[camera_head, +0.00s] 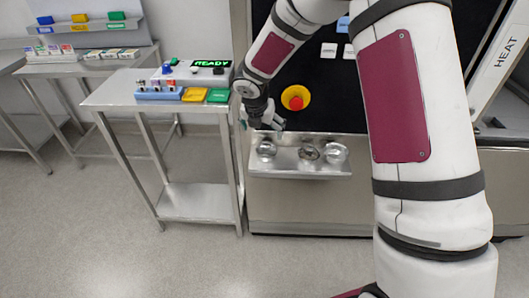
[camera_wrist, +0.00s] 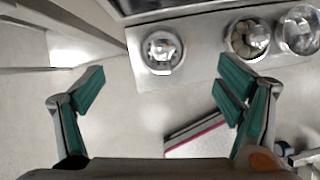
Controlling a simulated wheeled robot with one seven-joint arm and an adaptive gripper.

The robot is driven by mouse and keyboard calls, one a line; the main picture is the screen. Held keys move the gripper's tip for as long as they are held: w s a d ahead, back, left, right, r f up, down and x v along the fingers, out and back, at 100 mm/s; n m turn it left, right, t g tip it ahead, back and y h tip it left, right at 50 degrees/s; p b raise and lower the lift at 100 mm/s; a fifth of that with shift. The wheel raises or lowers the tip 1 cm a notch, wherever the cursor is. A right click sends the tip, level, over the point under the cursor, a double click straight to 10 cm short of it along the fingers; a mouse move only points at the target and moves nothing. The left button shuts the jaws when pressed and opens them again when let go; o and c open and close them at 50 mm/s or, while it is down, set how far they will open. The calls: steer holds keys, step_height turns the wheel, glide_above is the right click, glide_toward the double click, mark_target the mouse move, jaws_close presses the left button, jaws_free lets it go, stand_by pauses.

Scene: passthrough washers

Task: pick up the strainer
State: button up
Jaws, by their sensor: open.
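Three round shiny metal vessels stand in a row on a steel shelf: a left one (camera_head: 266,149), a middle one (camera_head: 308,152) and a right one (camera_head: 335,153). I cannot tell for sure which is the strainer. In the wrist view the left vessel (camera_wrist: 163,50) lies ahead of my gripper (camera_wrist: 162,88), centred between its two spread green fingers but beyond their tips. The middle vessel (camera_wrist: 248,38) holds brownish round pieces. The right vessel (camera_wrist: 300,30) looks glassy and is partly cut off. My gripper (camera_head: 265,127) is open and empty, above the shelf's left end.
The steel shelf (camera_head: 290,172) juts from a machine with a red button on yellow (camera_head: 295,98). A steel side table (camera_head: 110,95) with a READY control box (camera_head: 200,72) stands close on the left. Another table with coloured boxes is farther back. The floor in front is clear.

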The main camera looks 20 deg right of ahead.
mark_target(266, 144)
steer(key=x, duration=0.5)
steer(key=shift+f, duration=0.2)
steer(key=x, duration=0.4)
steer(key=shift+s+d+f, duration=0.15)
steer(key=shift+s+f, duration=0.05)
steer(key=shift+f, duration=0.1)
steer(key=shift+w+d+f, duration=0.1)
steer(key=shift+w+f, duration=0.15)
steer(key=shift+f, duration=0.3)
steer(key=c, duration=1.2)
